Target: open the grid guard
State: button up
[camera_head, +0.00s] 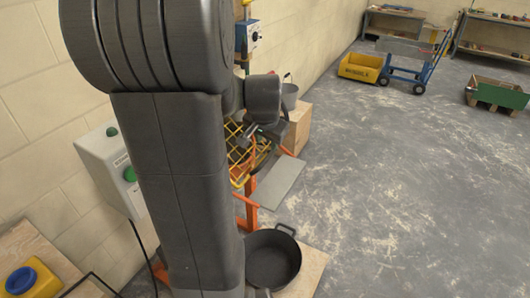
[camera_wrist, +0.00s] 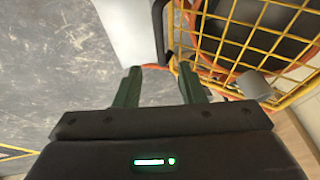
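The grid guard (camera_head: 238,153) is a yellow wire grid at an orange machine, partly hidden behind my arm in the head view. In the wrist view the grid (camera_wrist: 240,42) fills the upper right, over an orange rim and a dark opening. I cannot tell whether the guard is fully closed. My gripper (camera_wrist: 160,84) is open, its two green fingers apart with nothing seen between them. A dark upright bar (camera_wrist: 161,28) stands just beyond the fingertips, left of the grid; contact is not visible. A grey cylindrical part (camera_wrist: 256,87) sits at the grid's lower edge.
A pale grey plate (camera_head: 280,182) lies in front of the machine's orange legs (camera_head: 250,212). A black tub (camera_head: 272,259) stands on a board below. A control box with green buttons (camera_head: 112,170) is on the left wall.

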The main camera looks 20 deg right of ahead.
aim_at(267, 157)
jog(key=x, duration=0.9)
jog(key=shift+w+d+f+p, duration=0.1)
jog(key=shift+w+f+p, duration=0.05)
jog(key=shift+f+p, duration=0.2)
jog(key=shift+c, duration=0.5)
grip_shut()
